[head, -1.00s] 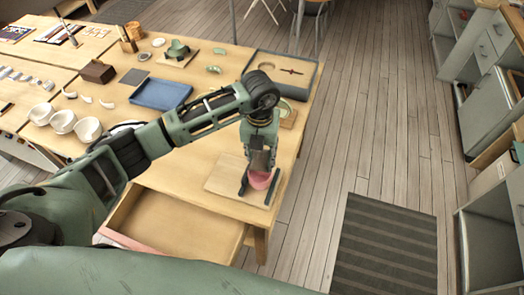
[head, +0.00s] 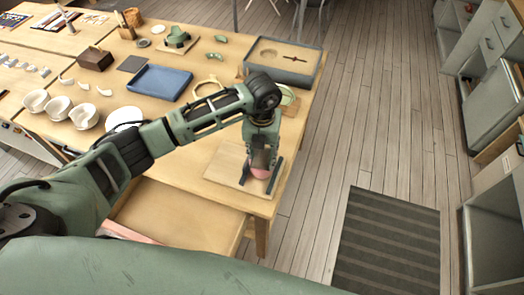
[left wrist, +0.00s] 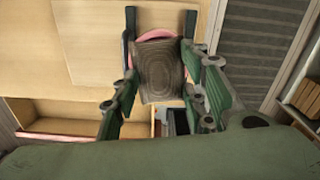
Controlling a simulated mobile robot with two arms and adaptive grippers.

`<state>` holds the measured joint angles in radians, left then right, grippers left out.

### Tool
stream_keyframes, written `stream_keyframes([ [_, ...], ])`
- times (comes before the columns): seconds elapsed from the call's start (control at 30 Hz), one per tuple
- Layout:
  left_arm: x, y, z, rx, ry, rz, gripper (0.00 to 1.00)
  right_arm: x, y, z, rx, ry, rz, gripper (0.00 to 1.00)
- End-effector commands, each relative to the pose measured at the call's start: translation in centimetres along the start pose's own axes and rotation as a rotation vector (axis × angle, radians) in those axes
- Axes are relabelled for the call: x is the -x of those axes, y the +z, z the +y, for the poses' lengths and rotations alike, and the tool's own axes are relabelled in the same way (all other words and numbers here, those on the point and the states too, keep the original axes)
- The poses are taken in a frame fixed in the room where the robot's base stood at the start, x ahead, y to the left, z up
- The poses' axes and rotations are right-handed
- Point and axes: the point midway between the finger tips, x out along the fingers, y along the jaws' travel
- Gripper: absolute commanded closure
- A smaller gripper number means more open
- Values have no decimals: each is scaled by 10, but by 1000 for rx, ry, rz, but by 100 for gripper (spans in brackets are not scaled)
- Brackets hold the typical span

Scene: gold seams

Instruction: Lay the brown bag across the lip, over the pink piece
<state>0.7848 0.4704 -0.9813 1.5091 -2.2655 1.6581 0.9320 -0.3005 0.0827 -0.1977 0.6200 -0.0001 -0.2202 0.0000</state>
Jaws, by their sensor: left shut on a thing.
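The brown bag (head: 261,157), a ringed brown block shape, sits between the fingers of my left gripper (head: 258,180). It also shows in the left wrist view (left wrist: 160,75), with a green and black finger on each side. My left gripper (left wrist: 160,22) is shut on it. The pink piece (head: 260,174) is just under the bag, at the board. Whether the bag touches the piece, and the lip itself, cannot be told. My right gripper is not in view.
A pale wooden board (head: 226,166) lies at the table's front right corner. A drawer (head: 180,215) stands open below. A grey tray (head: 300,68), a blue tray (head: 158,82) and white bowls (head: 83,113) stand farther back.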

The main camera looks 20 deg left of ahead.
Motion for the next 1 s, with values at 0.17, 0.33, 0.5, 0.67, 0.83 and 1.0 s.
stream_keyframes([
  [0.17, 1, 0, 0, 0, -1, -1, 94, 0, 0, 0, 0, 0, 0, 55],
  [0.33, 1, 0, 0, 0, -1, -1, 94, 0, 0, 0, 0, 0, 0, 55],
  [0.5, 0, 0, 0, 0, 0, -1, 94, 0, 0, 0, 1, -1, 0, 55],
  [0.67, 0, 0, 0, 0, 0, -2, 94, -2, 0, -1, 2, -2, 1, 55],
  [0.83, 1, 0, 0, 0, 0, -1, 94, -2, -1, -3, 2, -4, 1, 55],
  [1.0, -1, 0, 0, 0, -1, -1, 94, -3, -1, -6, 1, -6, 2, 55],
])
